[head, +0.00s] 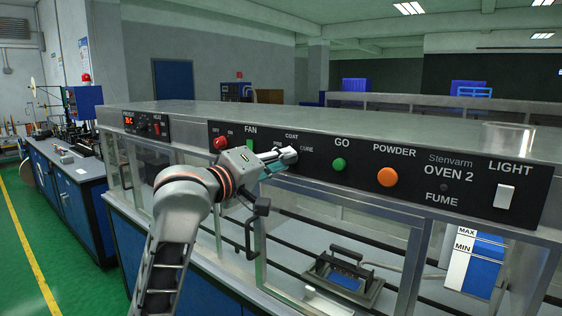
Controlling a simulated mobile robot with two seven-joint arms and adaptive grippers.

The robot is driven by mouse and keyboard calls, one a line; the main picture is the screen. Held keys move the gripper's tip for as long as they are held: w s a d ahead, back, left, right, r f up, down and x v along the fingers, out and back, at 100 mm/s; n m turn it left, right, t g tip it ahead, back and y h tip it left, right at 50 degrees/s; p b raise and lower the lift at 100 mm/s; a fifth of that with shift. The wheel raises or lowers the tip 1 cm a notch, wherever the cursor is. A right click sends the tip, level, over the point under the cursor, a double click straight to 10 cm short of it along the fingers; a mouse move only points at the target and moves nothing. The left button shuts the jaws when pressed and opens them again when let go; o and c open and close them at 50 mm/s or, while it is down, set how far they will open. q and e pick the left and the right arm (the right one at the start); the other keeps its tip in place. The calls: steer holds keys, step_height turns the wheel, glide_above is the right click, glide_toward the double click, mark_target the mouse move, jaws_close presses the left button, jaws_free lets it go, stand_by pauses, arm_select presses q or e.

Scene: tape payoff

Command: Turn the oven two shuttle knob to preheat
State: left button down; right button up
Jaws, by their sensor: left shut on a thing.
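The oven two control panel (460,187) runs along the front of a long metal cabinet and is marked "OVEN 2". The labels PRE, COAT and CURE sit around the shuttle knob's place on the panel. My left gripper (287,157) is at that spot, its fingers shut just under the COAT label. The knob is hidden behind the fingers, so I cannot tell which label it points at. My right gripper is not in view.
A red button (220,143) and a FAN switch (250,133) are left of my gripper. A green GO button (339,164), an orange POWDER button (387,177) and a white LIGHT switch (504,196) are to its right. Below is a glazed chamber with a black-handled shuttle (343,277).

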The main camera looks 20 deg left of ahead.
arm_select(q)
steer(key=shift+n, duration=0.3)
steer(key=c, duration=1.8)
jaws_free()
steer(key=v, duration=1.2)
